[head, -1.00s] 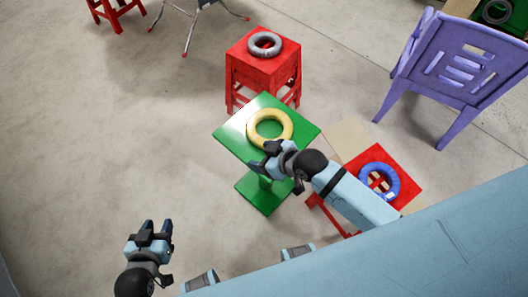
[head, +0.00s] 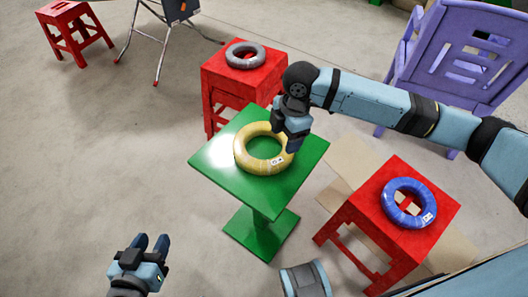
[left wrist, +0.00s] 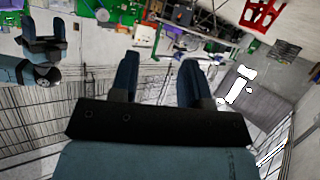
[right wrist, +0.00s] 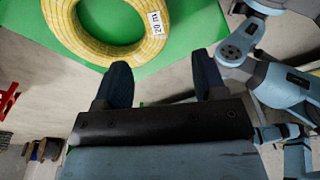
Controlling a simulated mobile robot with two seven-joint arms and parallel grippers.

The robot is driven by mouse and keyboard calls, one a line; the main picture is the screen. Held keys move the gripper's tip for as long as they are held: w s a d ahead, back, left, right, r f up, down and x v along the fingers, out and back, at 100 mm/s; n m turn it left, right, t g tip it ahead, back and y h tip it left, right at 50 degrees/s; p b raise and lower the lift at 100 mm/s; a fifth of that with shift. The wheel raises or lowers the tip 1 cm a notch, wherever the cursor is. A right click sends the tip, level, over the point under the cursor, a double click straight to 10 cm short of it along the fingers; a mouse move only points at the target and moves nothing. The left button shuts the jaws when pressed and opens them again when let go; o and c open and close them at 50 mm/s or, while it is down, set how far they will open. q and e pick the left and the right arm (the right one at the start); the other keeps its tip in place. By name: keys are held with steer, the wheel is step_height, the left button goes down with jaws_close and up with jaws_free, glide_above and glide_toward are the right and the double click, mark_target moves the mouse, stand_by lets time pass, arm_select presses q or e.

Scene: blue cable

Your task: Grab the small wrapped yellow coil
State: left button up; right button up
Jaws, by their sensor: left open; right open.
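The wrapped yellow coil (head: 241,158) lies flat on the green table (head: 228,185). It also shows in the right wrist view (right wrist: 85,47), with a white label marked "20 m". My right gripper (head: 290,145) is above the coil's right rim in the head view and hides part of it. In the right wrist view its open fingers (right wrist: 160,85) are empty, and the coil lies beyond their tips. My left gripper (head: 150,243) is open and empty, low at the left, away from the table. It also shows in the left wrist view (left wrist: 158,75).
A grey coil (head: 245,55) lies on a red stool (head: 240,85) behind the green table. A blue coil (head: 408,203) lies on another red stool (head: 385,215) at the right. A purple chair (head: 460,60) stands behind.

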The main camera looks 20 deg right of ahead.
mark_target(276, 161)
steer(key=f, duration=0.2)
steer(key=a+f+b, duration=0.1)
steer(key=f, duration=0.2)
steer(key=f+b, duration=0.1)
steer(key=f, duration=0.1)
steer(key=shift+a+f, duration=0.15)
steer(key=f, duration=0.1)
steer(key=f+b, duration=0.2)
steer(key=shift+w+a+f, duration=0.25)
steer(key=shift+a+f, duration=0.05)
steer(key=shift+a, duration=0.05)
steer(key=shift+f, duration=0.4)
steer(key=shift+a+f, duration=0.1)
steer(key=shift+f, duration=0.05)
arm_select(q)
steer(key=w+d+r+t+h, duration=0.2)
steer(key=d+r+t+h, duration=0.1)
steer(key=r, duration=0.5)
steer(key=shift+d+t, duration=0.25)
steer(key=shift+t, duration=0.35)
arm_select(e)
jaws_close()
